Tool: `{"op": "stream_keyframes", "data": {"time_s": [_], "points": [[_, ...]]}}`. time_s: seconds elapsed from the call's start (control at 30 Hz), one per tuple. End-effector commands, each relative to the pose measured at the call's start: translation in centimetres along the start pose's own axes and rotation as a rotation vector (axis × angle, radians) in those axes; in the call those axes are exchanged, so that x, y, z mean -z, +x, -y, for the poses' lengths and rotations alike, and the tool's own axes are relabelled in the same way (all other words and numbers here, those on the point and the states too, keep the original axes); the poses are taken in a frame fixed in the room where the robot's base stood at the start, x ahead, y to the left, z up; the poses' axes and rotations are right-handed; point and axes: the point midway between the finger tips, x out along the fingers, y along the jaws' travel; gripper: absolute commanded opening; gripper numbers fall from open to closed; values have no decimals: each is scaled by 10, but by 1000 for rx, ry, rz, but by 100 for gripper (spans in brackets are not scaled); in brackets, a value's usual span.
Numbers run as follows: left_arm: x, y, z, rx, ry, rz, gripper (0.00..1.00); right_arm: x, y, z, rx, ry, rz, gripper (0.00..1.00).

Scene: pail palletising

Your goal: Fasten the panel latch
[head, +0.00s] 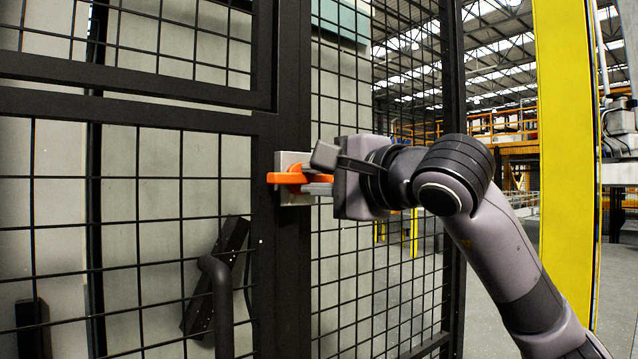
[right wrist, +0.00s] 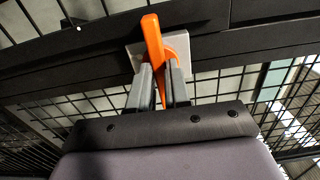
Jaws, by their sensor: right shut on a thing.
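The panel latch (head: 286,178) is an orange handle on a pale metal plate (head: 293,158), fixed to a black upright post of the mesh panel. In the head view its orange lever lies about level. My right gripper (head: 318,180) reaches it from the right and is shut on the lever. In the right wrist view the orange latch (right wrist: 153,45) stands between the two dark fingers of my right gripper (right wrist: 160,88), its lever running on past the fingertips. The fingers hide part of it. My left gripper is in neither view.
The black mesh panel (head: 150,122) fills the left, with a dark curved handle (head: 219,300) low on the near side. A yellow post (head: 565,130) stands at the right. Open hall floor (head: 420,285) shows behind the mesh.

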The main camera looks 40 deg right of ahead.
Motion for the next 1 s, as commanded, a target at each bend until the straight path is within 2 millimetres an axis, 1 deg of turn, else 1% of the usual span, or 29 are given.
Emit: {"op": "stream_keyframes", "data": {"time_s": [0.07,0.1,0.17,0.2,0.43,0.53,0.67,0.83,1.0], "points": [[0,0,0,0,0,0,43,0,0,0,-2,4,1,0],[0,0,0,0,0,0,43,0,0,0,-2,4,1,20],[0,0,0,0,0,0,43,0,0,0,-2,3,1,40],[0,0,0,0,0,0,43,0,0,0,-1,3,1,43],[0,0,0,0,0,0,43,0,0,0,-1,1,1,43],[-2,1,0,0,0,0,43,0,-4,0,1,1,0,43],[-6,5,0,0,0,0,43,1,-22,-1,4,0,-1,43],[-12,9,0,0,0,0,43,0,-51,-1,4,-1,-1,43],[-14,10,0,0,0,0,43,0,-68,0,2,1,1,43]]}}
